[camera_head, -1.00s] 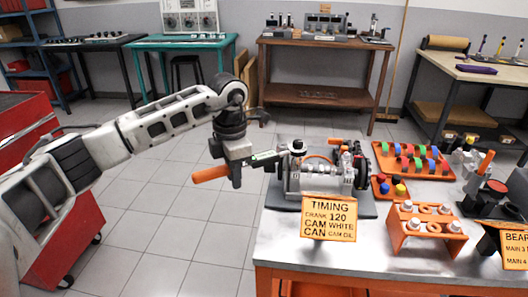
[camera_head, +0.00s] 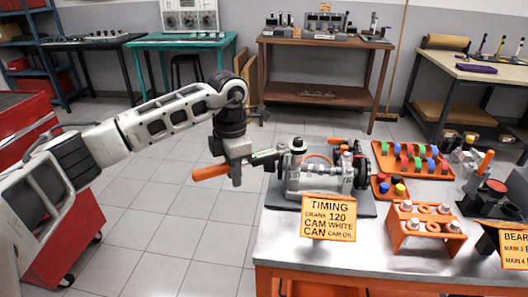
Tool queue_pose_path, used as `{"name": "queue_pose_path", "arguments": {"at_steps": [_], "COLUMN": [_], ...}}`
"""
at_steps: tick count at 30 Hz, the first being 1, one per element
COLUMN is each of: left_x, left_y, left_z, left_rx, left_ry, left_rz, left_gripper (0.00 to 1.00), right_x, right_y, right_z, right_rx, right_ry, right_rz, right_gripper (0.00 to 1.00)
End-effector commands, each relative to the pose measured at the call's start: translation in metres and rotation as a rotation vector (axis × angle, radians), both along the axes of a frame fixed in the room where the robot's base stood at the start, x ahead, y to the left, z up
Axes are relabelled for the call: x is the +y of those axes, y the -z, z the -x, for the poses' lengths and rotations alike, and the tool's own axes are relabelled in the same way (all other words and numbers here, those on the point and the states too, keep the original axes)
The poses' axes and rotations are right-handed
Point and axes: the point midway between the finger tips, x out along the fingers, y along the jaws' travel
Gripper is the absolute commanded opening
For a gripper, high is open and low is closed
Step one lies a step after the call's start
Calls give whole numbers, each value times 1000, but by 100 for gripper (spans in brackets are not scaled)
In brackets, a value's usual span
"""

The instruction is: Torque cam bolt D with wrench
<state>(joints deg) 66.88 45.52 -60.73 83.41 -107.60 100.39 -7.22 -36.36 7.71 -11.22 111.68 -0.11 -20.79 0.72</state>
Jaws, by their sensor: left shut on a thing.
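My left gripper (camera_head: 236,172) is shut on a wrench with an orange handle (camera_head: 210,172). The handle sticks out to the left, and the wrench's shaft (camera_head: 264,156) reaches right to the top of the engine. The engine (camera_head: 320,180) is a grey metal block on a dark base at the bench's left end. The wrench's head is at a dark-topped upright part (camera_head: 298,146) on the engine's top left. I cannot tell which cam bolt is under it; the bolts are too small or hidden. My right gripper is not in view.
A yellow-orange timing sign (camera_head: 328,217) stands in front of the engine. An orange rack (camera_head: 425,226) with several metal parts, a tray of coloured parts (camera_head: 413,160) and coloured caps (camera_head: 390,188) lie to the right. The bench's front left corner is clear.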

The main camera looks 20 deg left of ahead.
Motion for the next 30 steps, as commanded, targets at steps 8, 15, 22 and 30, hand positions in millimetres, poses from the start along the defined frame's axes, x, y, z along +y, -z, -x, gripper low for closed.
{"name": "queue_pose_path", "arguments": {"at_steps": [8, 15, 22, 30], "left_x": [0, 0, 0, 0], "left_y": [-2, -3, -6, -6], "left_z": [-1, -1, 0, 0], "left_rx": [-3, -3, -3, -3], "left_ry": [0, 0, 0, 0], "left_rz": [1, 1, 1, 1], "left_gripper": [0, 0, 0, 0], "right_x": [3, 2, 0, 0], "right_y": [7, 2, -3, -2], "right_z": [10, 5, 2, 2], "right_rx": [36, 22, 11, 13], "right_ry": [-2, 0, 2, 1], "right_rz": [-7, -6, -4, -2], "right_gripper": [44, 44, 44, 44]}}
